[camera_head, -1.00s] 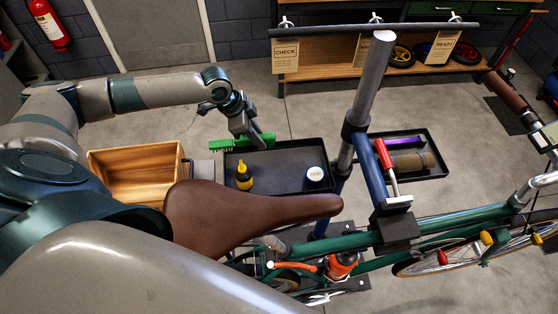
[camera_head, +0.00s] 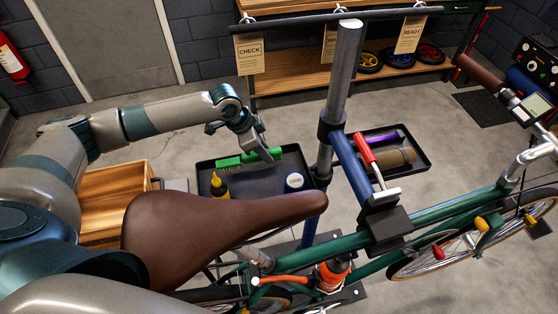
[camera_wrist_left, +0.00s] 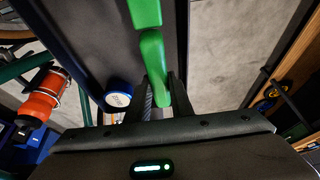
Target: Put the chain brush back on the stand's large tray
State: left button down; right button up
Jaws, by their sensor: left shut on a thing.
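The green chain brush (camera_head: 236,160) is in my left gripper (camera_head: 264,155), which is shut on its handle. In the head view the brush overlaps the back part of the stand's large dark tray (camera_head: 262,187); I cannot tell whether it touches the tray floor. In the left wrist view the brush handle (camera_wrist_left: 153,56) runs between the fingers (camera_wrist_left: 157,96) and away from me, over a dark tray surface. A yellow-capped dark bottle (camera_head: 219,187) stands at the tray's left, and a white and blue tub (camera_head: 294,182) at its right. My right gripper is not in view.
The stand's post (camera_head: 342,80) rises right of the large tray. A smaller tray (camera_head: 416,166) holds a purple item and a brown roll. The brown saddle (camera_head: 215,225) lies in front of the large tray. A wooden crate (camera_head: 112,200) is at the left.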

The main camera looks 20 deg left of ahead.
aim_at(279, 156)
pick_arm(q)
jog(key=shift+d, duration=0.1)
dwell(0.3)
jog(key=w+d+f+b, duration=0.1)
jog(key=b, duration=0.1)
jog(key=w+d+f+b, duration=0.1)
jog(key=d+f+b, duration=0.1)
jog(key=shift+w+d, duration=0.1)
jog(key=shift+w, duration=0.15)
jog(key=shift+r, duration=0.1)
jog(key=c, duration=1.6)
grip_release()
jog(key=shift+o, duration=0.2)
